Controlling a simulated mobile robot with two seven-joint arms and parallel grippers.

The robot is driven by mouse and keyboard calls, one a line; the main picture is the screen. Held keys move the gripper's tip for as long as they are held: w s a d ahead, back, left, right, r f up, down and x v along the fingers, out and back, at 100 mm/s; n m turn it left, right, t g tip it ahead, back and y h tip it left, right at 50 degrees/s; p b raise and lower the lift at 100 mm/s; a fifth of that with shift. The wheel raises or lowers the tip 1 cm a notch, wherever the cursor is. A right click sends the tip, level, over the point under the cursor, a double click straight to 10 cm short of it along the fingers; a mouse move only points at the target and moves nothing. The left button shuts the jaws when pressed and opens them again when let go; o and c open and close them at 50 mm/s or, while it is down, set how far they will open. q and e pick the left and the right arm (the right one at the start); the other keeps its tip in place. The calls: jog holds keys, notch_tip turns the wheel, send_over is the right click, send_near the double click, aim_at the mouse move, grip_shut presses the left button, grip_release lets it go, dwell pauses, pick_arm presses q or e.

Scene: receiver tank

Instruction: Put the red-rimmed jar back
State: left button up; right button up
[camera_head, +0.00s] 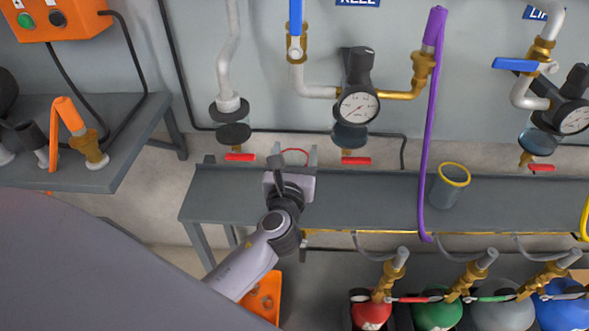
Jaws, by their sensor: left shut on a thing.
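I cannot tell whether the jar touches the bench. My right gripper is not in view.
A grey jar with a yellow rim (448,187) stands on the bench at the right, beside a hanging purple hose (429,150). Dark bowls with red-handled drains (356,160) hang above the bench's back edge. An orange bin (262,298) and gas cylinders (437,309) are below.

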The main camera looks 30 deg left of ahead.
pick_arm(q)
jog(key=shift+f+b, duration=0.3)
jog(key=shift+f, duration=0.85)
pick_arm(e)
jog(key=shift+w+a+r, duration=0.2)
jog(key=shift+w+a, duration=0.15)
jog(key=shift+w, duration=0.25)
pick_arm(q)
jog(key=o, duration=1.2)
jog(key=shift+f, duration=0.15)
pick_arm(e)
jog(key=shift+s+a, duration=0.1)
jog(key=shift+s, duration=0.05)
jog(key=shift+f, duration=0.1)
